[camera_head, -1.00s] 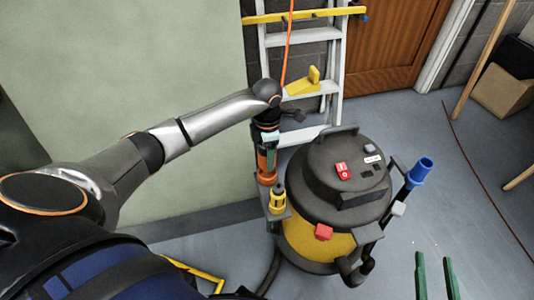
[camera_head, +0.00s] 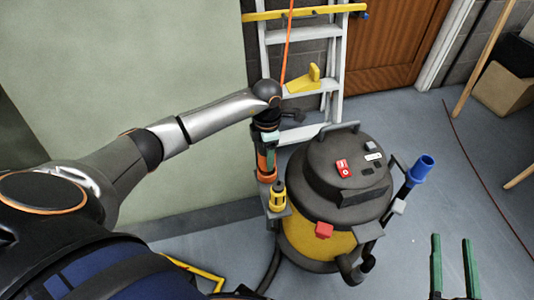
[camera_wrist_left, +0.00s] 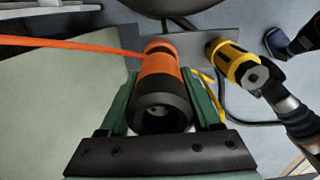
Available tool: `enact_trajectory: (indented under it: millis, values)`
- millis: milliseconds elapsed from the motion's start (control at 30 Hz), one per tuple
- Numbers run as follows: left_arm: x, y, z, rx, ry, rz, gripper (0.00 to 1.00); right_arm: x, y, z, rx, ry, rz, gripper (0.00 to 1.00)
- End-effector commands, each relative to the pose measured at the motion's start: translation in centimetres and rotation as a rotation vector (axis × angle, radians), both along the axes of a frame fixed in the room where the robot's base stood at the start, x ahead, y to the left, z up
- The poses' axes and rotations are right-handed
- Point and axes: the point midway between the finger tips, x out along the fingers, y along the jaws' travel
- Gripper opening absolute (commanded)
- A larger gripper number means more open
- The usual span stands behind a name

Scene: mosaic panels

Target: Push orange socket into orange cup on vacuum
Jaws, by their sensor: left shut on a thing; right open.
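The vacuum (camera_head: 320,215) stands on the floor, with a black top and yellow drum. My left gripper (camera_head: 268,158) is at its left side, shut on the orange socket (camera_head: 266,160). In the left wrist view the socket (camera_wrist_left: 161,85) is orange with a black hollow near end, held between green fingers (camera_wrist_left: 160,105). A rounded orange piece (camera_wrist_left: 159,46), apparently the orange cup, is directly beyond it; I cannot tell how far the socket is inside. My right gripper (camera_head: 455,268) is open and empty at lower right.
A yellow-and-black fitting (camera_head: 277,197) stands beside the orange one on the vacuum's side bracket; it also shows in the left wrist view (camera_wrist_left: 232,62). A blue-ended tube (camera_head: 420,168) rises at the vacuum's right. A ladder (camera_head: 335,85) leans behind. Floor at right is mostly clear.

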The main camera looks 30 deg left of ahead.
Motion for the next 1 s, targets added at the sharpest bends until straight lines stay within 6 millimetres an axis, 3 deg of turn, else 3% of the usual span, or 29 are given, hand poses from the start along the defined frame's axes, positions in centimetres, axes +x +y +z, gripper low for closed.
enact_trajectory:
  millis: [1000]
  values:
    - [0.06,-0.08,-0.71,-0.001,-0.001,0.0,0.0,-0.11,0.03,-0.74,0.004,0.01,-0.003,0.5]
